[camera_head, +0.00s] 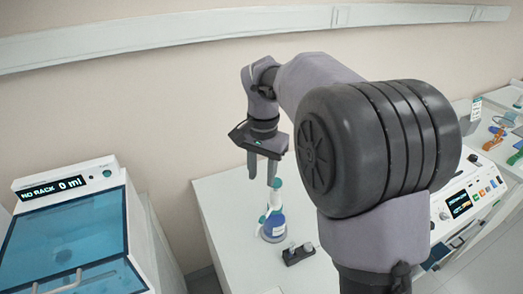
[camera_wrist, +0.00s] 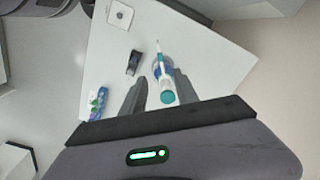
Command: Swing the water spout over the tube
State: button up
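A bottle with blue liquid and a teal-topped pump (camera_head: 273,222) stands on the white table. In the wrist view its round teal top (camera_wrist: 168,97) shows between my fingers, and a thin pale spout (camera_wrist: 158,47) points toward the top of the picture. A small black holder (camera_head: 298,253) stands beside the bottle; in the wrist view the holder (camera_wrist: 133,63) is left of the spout, not under it. A pale piece, perhaps the tube, sits on it, too small to make out. My gripper (camera_head: 262,180) is open, fingers down, above the bottle and around its top in the wrist view.
A machine with a blue cover and a "NO RACK 0 ml" display (camera_head: 70,188) stands at the left. Another panelled device (camera_head: 465,200) is at the right, partly behind my arm. The white table (camera_head: 225,205) is mostly clear. A wall rail runs behind.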

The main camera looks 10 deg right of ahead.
aim_at(262, 218)
jog(key=f+b, duration=0.1)
jog(key=f, duration=0.5)
jog(key=f+b, duration=0.2)
jog(key=f, duration=0.4)
jog(key=w+f+b, duration=0.1)
jog(key=f, duration=0.5)
jog(key=shift+d, duration=0.2)
grip_shut()
dwell(0.4)
